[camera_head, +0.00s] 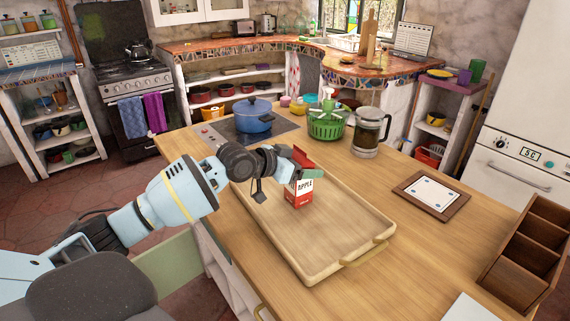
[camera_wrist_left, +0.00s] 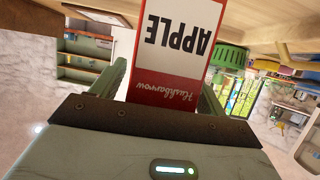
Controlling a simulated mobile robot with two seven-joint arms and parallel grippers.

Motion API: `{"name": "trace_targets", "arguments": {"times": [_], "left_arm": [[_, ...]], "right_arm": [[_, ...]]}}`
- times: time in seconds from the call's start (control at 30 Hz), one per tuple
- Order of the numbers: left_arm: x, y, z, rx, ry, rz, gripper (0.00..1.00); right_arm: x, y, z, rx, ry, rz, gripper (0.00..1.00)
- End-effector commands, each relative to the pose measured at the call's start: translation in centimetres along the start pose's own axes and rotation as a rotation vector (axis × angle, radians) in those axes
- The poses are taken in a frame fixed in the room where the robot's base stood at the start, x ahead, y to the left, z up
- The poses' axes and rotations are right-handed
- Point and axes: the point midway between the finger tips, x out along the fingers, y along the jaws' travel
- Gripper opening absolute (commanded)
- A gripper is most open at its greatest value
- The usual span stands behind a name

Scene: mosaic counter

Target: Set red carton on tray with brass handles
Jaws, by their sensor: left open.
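The red carton (camera_head: 298,193), red and white and marked APPLE, stands upright on the wooden tray (camera_head: 335,262) with brass handles, toward its far part. In the left wrist view the carton (camera_wrist_left: 176,48) appears upside down between the two fingers. My left gripper (camera_head: 305,175) is open, with its greenish fingers on either side of the carton's upper part. Whether a finger touches the carton cannot be told. The carton's base seems to rest on the tray. My right gripper is out of view.
A blue pot (camera_head: 254,116) sits on the cooktop behind the tray. A green basket (camera_head: 326,126) and a coffee press (camera_head: 369,134) stand at the back. A framed card (camera_head: 432,193) and a wooden organizer (camera_head: 528,262) lie to the right. The tray's front is clear.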

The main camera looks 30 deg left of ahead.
Motion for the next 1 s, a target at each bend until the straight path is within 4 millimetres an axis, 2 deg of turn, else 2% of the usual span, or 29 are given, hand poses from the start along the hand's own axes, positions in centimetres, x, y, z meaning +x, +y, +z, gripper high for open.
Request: {"name": "trace_targets", "arguments": {"times": [0.3,0.5,0.7,1.0], "left_arm": [[-6.0,0.0,0.2,0.004,-0.006,-0.001,0.74],[-9.2,-0.1,0.2,0.002,-0.006,-0.002,0.74],[-10.9,-0.1,0.2,0.0,-0.004,-0.001,0.74],[-11.3,0.0,0.1,-0.001,-0.002,0.001,0.74]], "right_arm": [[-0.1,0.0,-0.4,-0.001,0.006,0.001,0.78],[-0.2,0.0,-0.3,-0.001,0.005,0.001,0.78],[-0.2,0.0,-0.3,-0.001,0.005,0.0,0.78],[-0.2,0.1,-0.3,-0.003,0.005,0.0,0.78]]}}
